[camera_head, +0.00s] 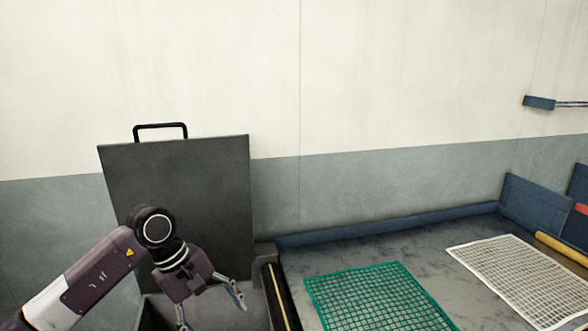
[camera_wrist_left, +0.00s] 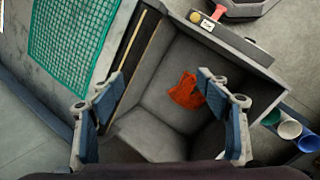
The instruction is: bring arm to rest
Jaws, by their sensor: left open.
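My left arm comes in from the left in the head view, and its gripper (camera_head: 212,308) is over an open dark bin (camera_head: 256,306). The fingers are spread apart with nothing between them. In the left wrist view the gripper (camera_wrist_left: 165,120) is open above the bin (camera_wrist_left: 226,48). An orange-red crumpled piece (camera_wrist_left: 187,91) lies on the bin floor, apart from the fingers. The bin's dark lid (camera_head: 180,185) stands upright behind the arm, with a black handle on top. My right gripper is not in view.
A green net (camera_head: 375,300) and a white net (camera_head: 525,275) lie on the grey table (camera_head: 300,264) to the right. A blue rim (camera_head: 390,228) runs along the table's back. Several coloured cylinders (camera_wrist_left: 289,129) stand beside the bin in the wrist view.

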